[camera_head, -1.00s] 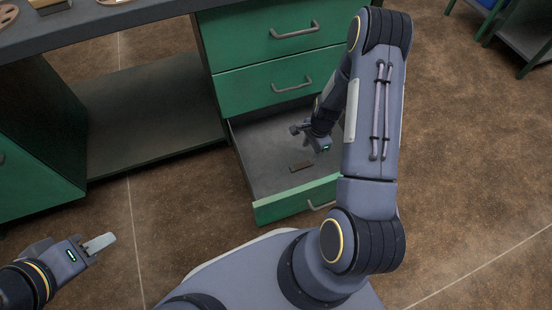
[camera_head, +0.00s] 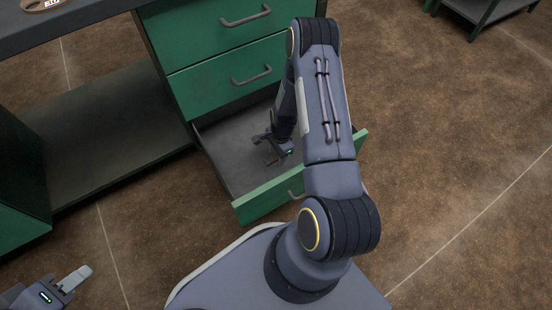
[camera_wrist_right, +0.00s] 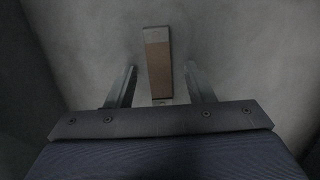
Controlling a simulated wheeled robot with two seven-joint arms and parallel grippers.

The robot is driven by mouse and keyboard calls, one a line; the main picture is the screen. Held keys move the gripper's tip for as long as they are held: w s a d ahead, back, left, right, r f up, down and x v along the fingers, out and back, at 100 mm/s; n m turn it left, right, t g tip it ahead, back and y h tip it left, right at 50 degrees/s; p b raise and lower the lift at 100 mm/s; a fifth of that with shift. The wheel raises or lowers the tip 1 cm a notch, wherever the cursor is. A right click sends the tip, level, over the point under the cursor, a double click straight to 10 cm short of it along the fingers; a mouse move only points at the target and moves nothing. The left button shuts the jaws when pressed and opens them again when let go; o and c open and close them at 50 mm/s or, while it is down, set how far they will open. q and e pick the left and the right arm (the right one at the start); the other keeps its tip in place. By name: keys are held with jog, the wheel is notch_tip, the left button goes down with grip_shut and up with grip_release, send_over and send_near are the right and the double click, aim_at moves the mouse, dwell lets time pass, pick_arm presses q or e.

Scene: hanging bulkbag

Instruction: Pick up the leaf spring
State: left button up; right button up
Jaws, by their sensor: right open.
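The leaf spring (camera_wrist_right: 158,62) is a short brown bar with grey ends. In the right wrist view it lies lengthwise on the grey floor of the open drawer (camera_head: 225,160). My right gripper (camera_wrist_right: 160,70) is open, with one finger on each side of the bar and a visible gap on both sides. In the head view my right gripper (camera_head: 267,144) is low inside the drawer, and the spring is mostly hidden there. My left gripper (camera_head: 78,277) is at the lower left, away from the drawer, with nothing visible in it; its opening is unclear.
The drawer's green front panel (camera_head: 270,196) and side walls surround my right gripper. Closed green drawers (camera_head: 215,80) with handles stand above it. The workbench top (camera_head: 75,25) is at the upper left. Brown floor (camera_head: 460,150) is clear on the right.

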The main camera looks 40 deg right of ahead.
grip_shut()
jog(key=shift+r, duration=0.15)
